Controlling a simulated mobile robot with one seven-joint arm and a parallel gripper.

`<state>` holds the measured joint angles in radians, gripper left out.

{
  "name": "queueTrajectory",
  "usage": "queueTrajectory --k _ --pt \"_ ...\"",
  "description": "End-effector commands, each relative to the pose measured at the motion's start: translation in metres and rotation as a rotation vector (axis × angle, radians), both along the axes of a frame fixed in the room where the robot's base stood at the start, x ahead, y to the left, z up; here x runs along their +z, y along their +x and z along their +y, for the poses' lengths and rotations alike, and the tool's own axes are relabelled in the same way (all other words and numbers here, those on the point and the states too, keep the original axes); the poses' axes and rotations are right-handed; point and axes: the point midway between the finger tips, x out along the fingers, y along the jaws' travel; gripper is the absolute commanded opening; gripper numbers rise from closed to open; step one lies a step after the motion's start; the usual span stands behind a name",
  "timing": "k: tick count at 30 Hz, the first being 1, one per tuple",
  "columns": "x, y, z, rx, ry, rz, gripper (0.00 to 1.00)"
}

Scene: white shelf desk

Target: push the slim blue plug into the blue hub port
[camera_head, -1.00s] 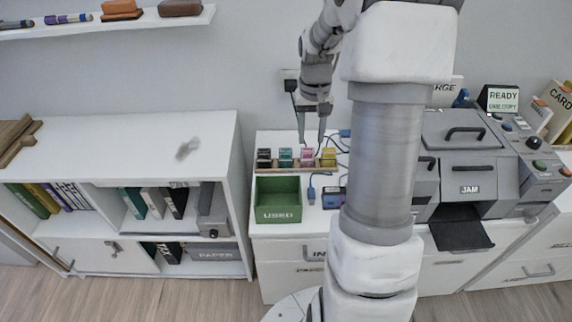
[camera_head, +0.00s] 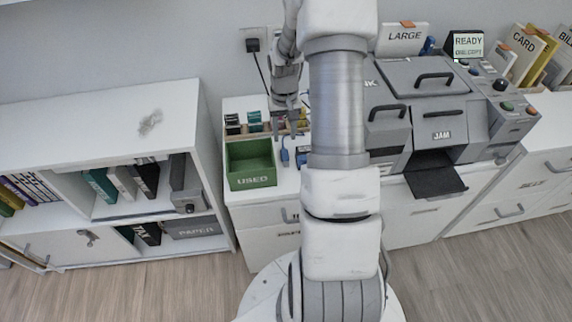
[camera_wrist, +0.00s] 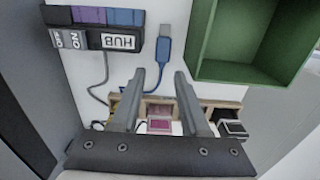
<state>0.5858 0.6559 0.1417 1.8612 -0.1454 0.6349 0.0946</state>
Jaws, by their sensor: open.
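The slim blue plug (camera_wrist: 164,44) lies on the white desktop in the wrist view, its grey metal end toward the top. Its blue cable runs down past my fingers. The plug also shows in the head view (camera_head: 284,156), beside the green bin. The dark hub (camera_wrist: 113,41) is at the upper left of the wrist view, with blue and purple blocks along its top; I cannot tell which is the port. In the head view the hub (camera_head: 303,158) is partly hidden by my arm. My gripper (camera_wrist: 160,76) is open and empty, its fingertips pointing toward the plug, apart from it.
A green bin (camera_head: 250,182) marked USED stands left of the plug in the head view. A wooden rack (camera_wrist: 215,104) with coloured cartridges lies beneath my fingers. A grey printer (camera_head: 440,112) stands to the right. Cables lie loose on the desktop.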

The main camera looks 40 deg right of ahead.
Motion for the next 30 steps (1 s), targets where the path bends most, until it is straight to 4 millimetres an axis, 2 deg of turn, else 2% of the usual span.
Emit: queueTrajectory --k 5,12,20,23,28,30 --pt "-0.013 0.0 0.001 0.001 0.0 0.001 0.45" --pt "-0.049 -0.001 0.004 0.001 0.001 0.002 0.45" --pt "-0.052 0.0 0.004 0.001 0.0 -0.001 0.45" --pt "-0.052 0.0 0.004 0.0 0.0 -0.001 0.31" --pt "-0.052 0.0 0.004 0.001 0.0 -0.001 0.0" --pt "-0.052 0.0 0.004 0.0 0.0 -0.001 0.0"
